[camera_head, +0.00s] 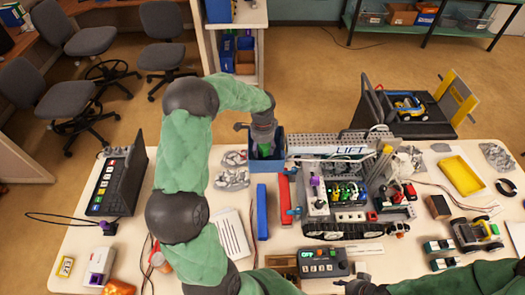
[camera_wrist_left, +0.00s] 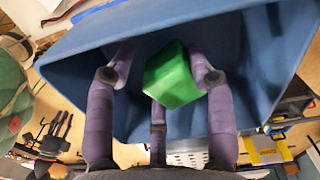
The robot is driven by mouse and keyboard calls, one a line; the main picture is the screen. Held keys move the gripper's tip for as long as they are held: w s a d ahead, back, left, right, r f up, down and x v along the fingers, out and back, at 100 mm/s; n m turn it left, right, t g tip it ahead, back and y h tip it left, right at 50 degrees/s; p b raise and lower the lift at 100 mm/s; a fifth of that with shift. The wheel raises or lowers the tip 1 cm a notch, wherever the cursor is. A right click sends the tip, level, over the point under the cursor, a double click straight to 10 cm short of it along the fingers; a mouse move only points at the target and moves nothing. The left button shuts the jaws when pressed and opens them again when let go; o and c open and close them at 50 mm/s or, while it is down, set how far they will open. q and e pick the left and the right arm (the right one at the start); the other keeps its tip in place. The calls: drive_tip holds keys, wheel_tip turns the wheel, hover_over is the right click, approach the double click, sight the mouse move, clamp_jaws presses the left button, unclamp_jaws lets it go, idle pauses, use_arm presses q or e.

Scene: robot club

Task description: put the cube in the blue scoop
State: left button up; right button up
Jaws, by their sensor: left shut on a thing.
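The green cube (camera_wrist_left: 174,76) is between the purple fingers of my left gripper (camera_wrist_left: 165,82), which is shut on it. In the wrist view the cube is within the mouth of the blue scoop (camera_wrist_left: 75,75), whose walls surround the fingers. I cannot tell whether the cube touches the scoop's floor. In the head view my left gripper (camera_head: 265,143) points down into the blue scoop (camera_head: 267,165) at the table's back edge, and a bit of green shows there. My right gripper (camera_head: 358,286) is at the bottom edge, dark and partly cut off; its finger state is unclear.
A tracked robot (camera_head: 340,200) with a lift arm stands right of the scoop. A blue bar (camera_head: 262,212) and a red bar (camera_head: 284,205) lie in front. A yellow tray (camera_head: 461,176) is at the right. A black case (camera_head: 117,183) stands at the left.

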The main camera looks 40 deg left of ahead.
sight(263, 147)
use_arm(q)
drive_tip(key=shift+f, duration=0.95)
drive_tip(key=shift+f, duration=0.15)
drive_tip(key=o, duration=1.2)
wheel_tip(263, 147, up, 12)
drive_tip(key=shift+r, duration=0.2)
